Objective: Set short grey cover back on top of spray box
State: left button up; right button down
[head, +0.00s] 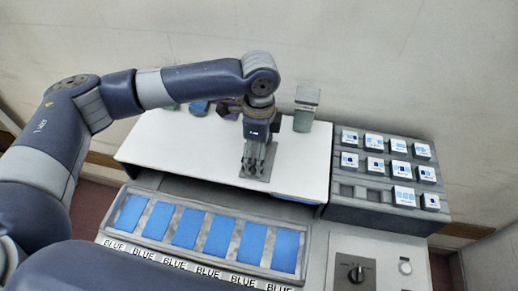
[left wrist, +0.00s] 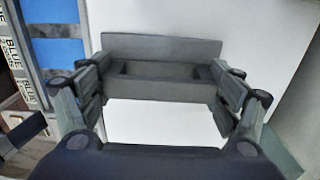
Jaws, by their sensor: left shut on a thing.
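The short grey cover (left wrist: 160,48) shows in the left wrist view as a dark grey plate with a raised, hollowed block on it. My left gripper (left wrist: 162,92) is shut on this block, with a finger at each end. In the head view, my left gripper (head: 256,168) points down over the white top of the spray box (head: 185,150), near its front right. The cover is partly hidden by the fingers there. I cannot tell whether it touches the white top or hangs just above it. My right gripper is not in view.
A grey rack (head: 345,212) with several small blue-and-white boxes stands right of the white top. A grey-green container (head: 306,108) stands at the back. In front are a row of blue panels (head: 186,228) with BLUE labels and a control panel with a black knob (head: 356,273).

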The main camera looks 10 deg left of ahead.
pick_arm(q)
jog(key=shift+f, duration=0.3)
jog(key=o, duration=1.1)
notch_tip(320, 180, up, 12)
dwell(0.3)
